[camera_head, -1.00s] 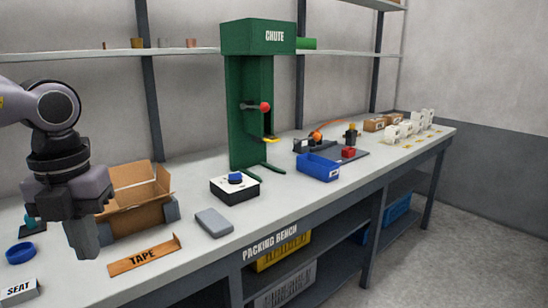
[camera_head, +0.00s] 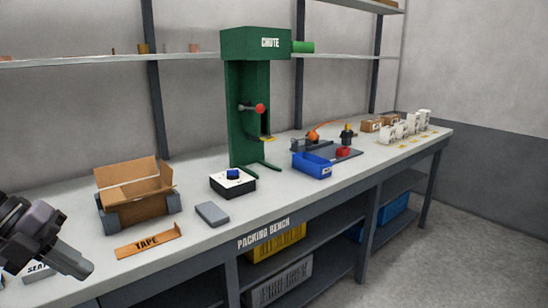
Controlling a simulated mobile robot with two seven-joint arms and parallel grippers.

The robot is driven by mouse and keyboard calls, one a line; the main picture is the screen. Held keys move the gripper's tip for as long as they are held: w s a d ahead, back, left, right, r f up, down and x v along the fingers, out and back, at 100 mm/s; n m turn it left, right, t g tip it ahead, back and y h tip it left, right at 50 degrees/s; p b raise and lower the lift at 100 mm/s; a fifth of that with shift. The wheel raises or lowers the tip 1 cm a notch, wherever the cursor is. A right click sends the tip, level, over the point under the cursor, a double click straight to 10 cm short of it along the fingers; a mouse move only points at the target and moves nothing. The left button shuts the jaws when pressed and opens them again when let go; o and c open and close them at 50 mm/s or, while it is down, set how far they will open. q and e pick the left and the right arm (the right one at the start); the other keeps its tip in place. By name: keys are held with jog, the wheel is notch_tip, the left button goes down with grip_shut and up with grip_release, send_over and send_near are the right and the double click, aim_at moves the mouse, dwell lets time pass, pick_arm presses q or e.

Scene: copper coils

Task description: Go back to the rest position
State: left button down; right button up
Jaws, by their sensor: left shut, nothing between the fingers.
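My left gripper (camera_head: 78,268) is at the lower left of the head view, tilted down to the right, with its fingers shut and empty. My right gripper is not in view.
Floor at right (camera_head: 470,255) is clear.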

pick_arm(q)
jog(key=s+a+f+n+t+y+p, duration=0.1)
jog(key=s+a+f+n+t+p, duration=0.15)
jog(key=f+n+t, duration=0.5)
jog(key=s+a+f+n+t+p, duration=0.1)
jog(key=s+a+f+n+t, duration=0.25)
jog(key=f+n, duration=0.6)
jog(key=s+d+f+n+g+y, duration=0.1)
jog(key=s+d+f+n, duration=0.2)
jog(key=d, duration=0.3)
jog(key=s+d+f+n+g+y+p, duration=0.1)
jog(key=s+d+f+n, duration=0.2)
jog(key=d+f+n, duration=0.1)
jog(key=s+d+f+n+g+y+p, duration=0.1)
jog(key=s+d+f+n, duration=0.2)
jog(key=d+f, duration=0.2)
jog(key=d, duration=0.3)
jog(key=shift+n+y, duration=0.4)
